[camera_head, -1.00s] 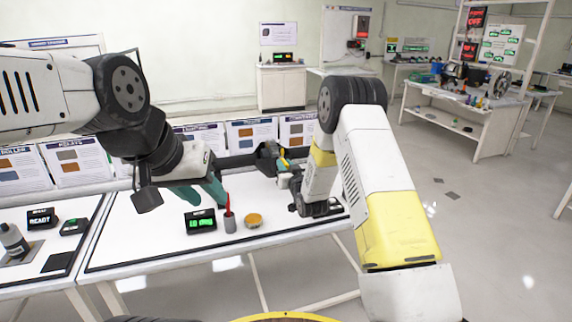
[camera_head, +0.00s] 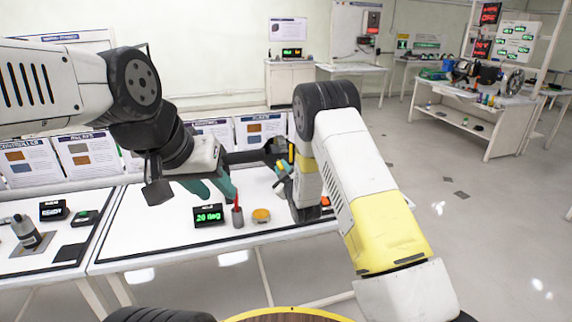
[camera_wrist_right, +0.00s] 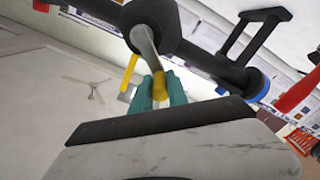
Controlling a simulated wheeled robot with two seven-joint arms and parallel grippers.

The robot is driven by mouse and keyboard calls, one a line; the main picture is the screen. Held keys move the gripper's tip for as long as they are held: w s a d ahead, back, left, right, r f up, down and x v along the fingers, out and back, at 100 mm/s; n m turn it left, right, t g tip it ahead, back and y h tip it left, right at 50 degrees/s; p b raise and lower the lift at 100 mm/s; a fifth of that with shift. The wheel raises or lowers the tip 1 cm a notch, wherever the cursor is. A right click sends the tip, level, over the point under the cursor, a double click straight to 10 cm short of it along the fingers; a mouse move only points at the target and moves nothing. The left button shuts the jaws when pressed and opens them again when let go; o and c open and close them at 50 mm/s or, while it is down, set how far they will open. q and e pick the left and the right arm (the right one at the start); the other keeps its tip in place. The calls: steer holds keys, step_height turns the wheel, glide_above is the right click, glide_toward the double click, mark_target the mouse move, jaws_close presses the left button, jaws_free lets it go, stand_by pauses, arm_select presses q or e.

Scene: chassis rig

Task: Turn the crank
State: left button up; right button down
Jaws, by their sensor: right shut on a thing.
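The crank shows in the right wrist view as a dark round hub (camera_wrist_right: 155,22) with a grey metal arm (camera_wrist_right: 146,48) and a yellow handle (camera_wrist_right: 160,86). My right gripper (camera_wrist_right: 158,92) has its teal fingers shut around the yellow handle. In the head view the dark hub (camera_head: 276,148) sits over the white table (camera_head: 150,225), and my right gripper (camera_head: 283,178) is beside it, partly hidden by my right arm. My left gripper (camera_head: 212,190) is open and empty above the table, with its teal fingers apart. A small display (camera_head: 208,215) reads about 20 deg.
A grey cup with a red tool (camera_head: 238,215) and an orange round dish (camera_head: 261,215) stand near the display. Information boards (camera_head: 85,155) line the table's back edge. A dark bar (camera_head: 243,157) runs from the hub toward my left gripper.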

steer(key=shift+s+a+f+n, duration=0.15)
steer(key=shift+f+n, duration=0.1)
steer(key=shift+n, duration=0.15)
steer(key=c, duration=1.3)
jaws_free()
steer(key=v, duration=0.7)
steer(key=shift+s, duration=0.3)
